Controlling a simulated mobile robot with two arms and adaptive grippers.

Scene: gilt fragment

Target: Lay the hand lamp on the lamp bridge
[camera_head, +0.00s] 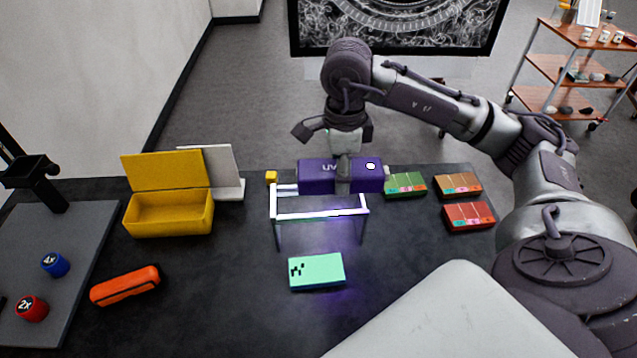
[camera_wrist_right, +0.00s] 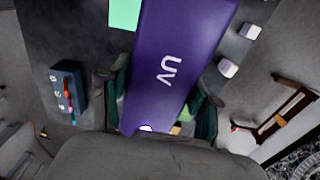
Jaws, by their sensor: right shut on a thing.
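The hand lamp (camera_head: 316,178) is a purple box marked "UV". My right gripper (camera_head: 343,182) is shut around its middle from above and holds it level, lengthwise left to right. The wrist view shows the lamp (camera_wrist_right: 180,60) between the two fingers of the gripper (camera_wrist_right: 160,112). The lamp bridge (camera_head: 320,214) is a white frame on thin legs, standing on the dark table. In the head view the lamp appears at the bridge's rear part and hides some of it; I cannot tell whether they touch. My left gripper is not in view.
A mint-green block (camera_head: 317,271) lies in front of the bridge, near a violet glow. An open yellow case (camera_head: 168,215) and an orange case (camera_head: 125,286) are at left. Green (camera_head: 405,186), brown (camera_head: 458,185) and red (camera_head: 468,216) boxes lie at right.

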